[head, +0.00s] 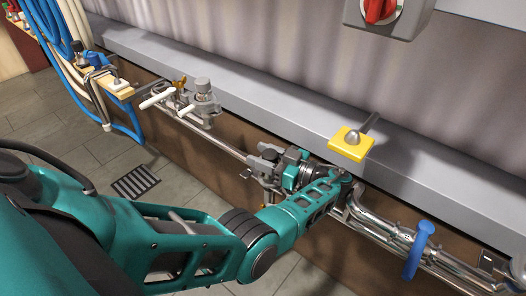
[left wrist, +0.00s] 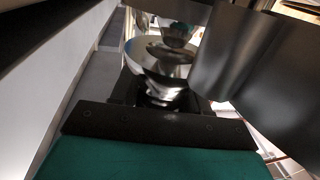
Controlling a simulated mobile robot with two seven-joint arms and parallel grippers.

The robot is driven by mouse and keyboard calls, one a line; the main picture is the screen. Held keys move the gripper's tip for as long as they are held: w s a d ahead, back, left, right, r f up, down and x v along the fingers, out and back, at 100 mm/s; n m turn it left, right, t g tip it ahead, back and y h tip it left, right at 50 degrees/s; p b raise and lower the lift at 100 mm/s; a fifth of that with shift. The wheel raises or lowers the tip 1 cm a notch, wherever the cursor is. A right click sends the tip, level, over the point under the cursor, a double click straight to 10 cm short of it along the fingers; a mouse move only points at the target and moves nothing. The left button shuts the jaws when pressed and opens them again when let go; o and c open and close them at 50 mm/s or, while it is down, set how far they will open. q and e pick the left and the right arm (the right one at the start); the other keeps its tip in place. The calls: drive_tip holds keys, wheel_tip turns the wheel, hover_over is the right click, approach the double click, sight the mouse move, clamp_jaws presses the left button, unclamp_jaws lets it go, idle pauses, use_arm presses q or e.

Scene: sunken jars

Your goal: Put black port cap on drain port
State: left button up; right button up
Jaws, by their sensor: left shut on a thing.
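My left gripper (head: 264,162) is at the steel pipework along the low wall, beside a grey fitting on the pipe. It is shut on a dark part that is largely hidden; this looks like the black port cap (left wrist: 126,89), but its outline is unclear. In the left wrist view, a shiny steel flared fitting (left wrist: 160,62) stands just beyond the gripper's dark palm. It may be the drain port; I cannot tell whether the cap touches it. A large dark grey rounded shape (left wrist: 262,75) fills the right of that view. My right gripper is not in view.
A grey valve with white handles (head: 203,95) sits on the pipe further left. A yellow block (head: 351,143) lies on the grey ledge (head: 270,95). A blue handle (head: 418,248) stands on the pipes at right. Blue hoses hang at far left. A floor grate (head: 136,182) lies below.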

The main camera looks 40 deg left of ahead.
use_arm(q)
drive_tip(key=shift+r, duration=0.1)
idle(0.3)
drive_tip(key=shift+w, duration=0.1)
drive_tip(key=shift+f, duration=0.8)
drive_tip(key=shift+f, duration=0.15)
drive_tip(key=shift+f, duration=0.2)
drive_tip(key=o, duration=1.2)
drive_tip(key=shift+o, duration=0.2)
drive_tip(key=shift+d, duration=0.1)
